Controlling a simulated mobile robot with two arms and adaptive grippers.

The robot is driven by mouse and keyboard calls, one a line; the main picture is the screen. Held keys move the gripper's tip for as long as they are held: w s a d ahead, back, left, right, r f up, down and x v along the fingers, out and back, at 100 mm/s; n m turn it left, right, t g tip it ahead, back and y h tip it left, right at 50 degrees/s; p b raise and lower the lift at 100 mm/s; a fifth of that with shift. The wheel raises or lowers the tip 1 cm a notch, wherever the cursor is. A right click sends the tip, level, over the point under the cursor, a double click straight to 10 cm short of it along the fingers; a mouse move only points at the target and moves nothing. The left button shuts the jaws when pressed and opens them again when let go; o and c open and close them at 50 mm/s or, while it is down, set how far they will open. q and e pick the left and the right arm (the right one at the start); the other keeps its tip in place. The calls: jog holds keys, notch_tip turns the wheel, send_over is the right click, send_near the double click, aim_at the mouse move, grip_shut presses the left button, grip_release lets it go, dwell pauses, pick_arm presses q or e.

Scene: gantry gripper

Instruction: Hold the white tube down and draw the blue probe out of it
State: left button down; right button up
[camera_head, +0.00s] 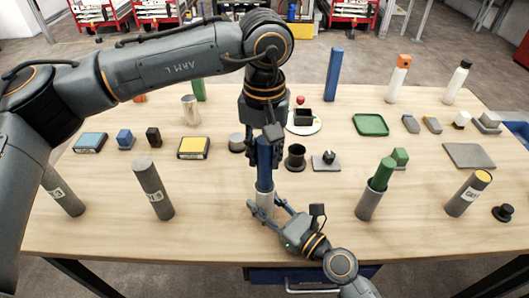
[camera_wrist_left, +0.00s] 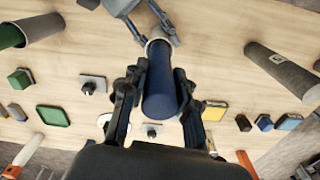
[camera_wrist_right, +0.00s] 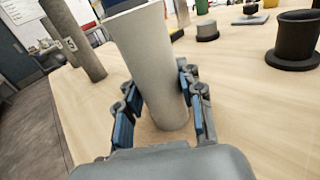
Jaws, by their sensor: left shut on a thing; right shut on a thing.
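The white tube (camera_head: 265,203) stands upright near the front middle of the table. My right gripper (camera_head: 266,208) is shut around its lower part; the right wrist view shows the tube (camera_wrist_right: 148,60) between the fingers (camera_wrist_right: 160,108). The blue probe (camera_head: 264,160) stands above the tube, in line with it. My left gripper (camera_head: 264,150) is shut on the probe from above. In the left wrist view the probe (camera_wrist_left: 160,95) lies between the fingers, with the tube's pale rim (camera_wrist_left: 158,40) beyond it. How deep the probe sits is hidden.
A dark round cup (camera_head: 295,157) and a grey base with a black block (camera_head: 325,161) stand just right. A grey tube with a green probe (camera_head: 382,175) is further right. A grey tube (camera_head: 153,188) stands to the left.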

pick_arm(q)
jog(key=shift+r, duration=0.15)
jog(key=shift+r, duration=1.35)
jog(key=shift+r, duration=0.1)
jog(key=shift+r, duration=1.4)
jog(key=shift+r, duration=1.5)
pick_arm(e)
jog(key=o, duration=1.2)
jog(key=shift+o, duration=0.2)
